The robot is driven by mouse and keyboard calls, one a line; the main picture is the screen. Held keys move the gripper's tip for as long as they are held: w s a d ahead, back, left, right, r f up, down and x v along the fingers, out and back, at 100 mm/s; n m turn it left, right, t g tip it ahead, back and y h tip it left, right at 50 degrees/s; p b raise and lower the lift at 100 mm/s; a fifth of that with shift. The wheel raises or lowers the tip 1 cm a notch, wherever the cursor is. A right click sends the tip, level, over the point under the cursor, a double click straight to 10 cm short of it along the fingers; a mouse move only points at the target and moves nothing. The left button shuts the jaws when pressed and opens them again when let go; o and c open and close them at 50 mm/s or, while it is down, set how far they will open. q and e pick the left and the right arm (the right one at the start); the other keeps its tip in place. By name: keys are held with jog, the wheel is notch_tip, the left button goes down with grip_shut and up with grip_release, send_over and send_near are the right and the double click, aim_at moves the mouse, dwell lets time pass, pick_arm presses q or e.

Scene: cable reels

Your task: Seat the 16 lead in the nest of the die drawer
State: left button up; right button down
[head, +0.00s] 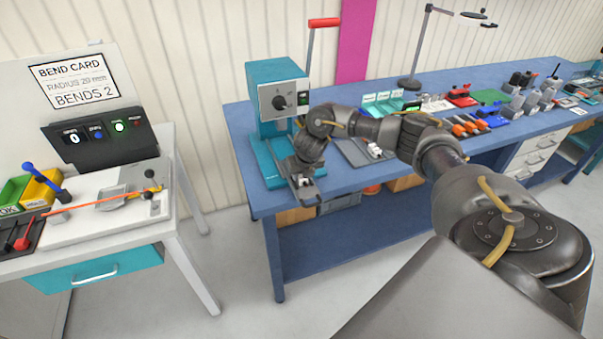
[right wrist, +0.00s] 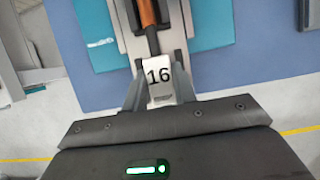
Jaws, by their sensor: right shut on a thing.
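My right gripper (head: 303,183) is at the teal press (head: 262,75) on the near left corner of the blue bench. In the right wrist view it (right wrist: 159,100) is shut on the white block marked 16 of the 16 lead (right wrist: 158,73). A dark sleeve and a copper-orange part of the lead extend beyond the block. They lie over or in the grey die drawer (right wrist: 177,44), which runs out along the press's teal base (right wrist: 207,20). I cannot tell whether the lead touches the nest. My left gripper is not in view.
A grey tray (head: 352,153) with white pieces lies right of the press. The press's red-handled lever (head: 323,23) stands up. More tools and coloured trays line the bench (head: 235,117) to the right. A bending table (head: 110,235) stands at left, across a floor gap.

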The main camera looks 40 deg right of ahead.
jog(key=c, duration=1.1)
grip_release()
jog(key=shift+o, duration=0.2)
jog(key=v, duration=0.6)
jog(key=shift+r+b, duration=0.1)
jog(key=shift+b, duration=0.3)
jog(key=p+v, duration=0.1)
jog(key=v, duration=0.3)
jog(key=shift+s+r, duration=0.15)
jog(key=shift+r, duration=0.2)
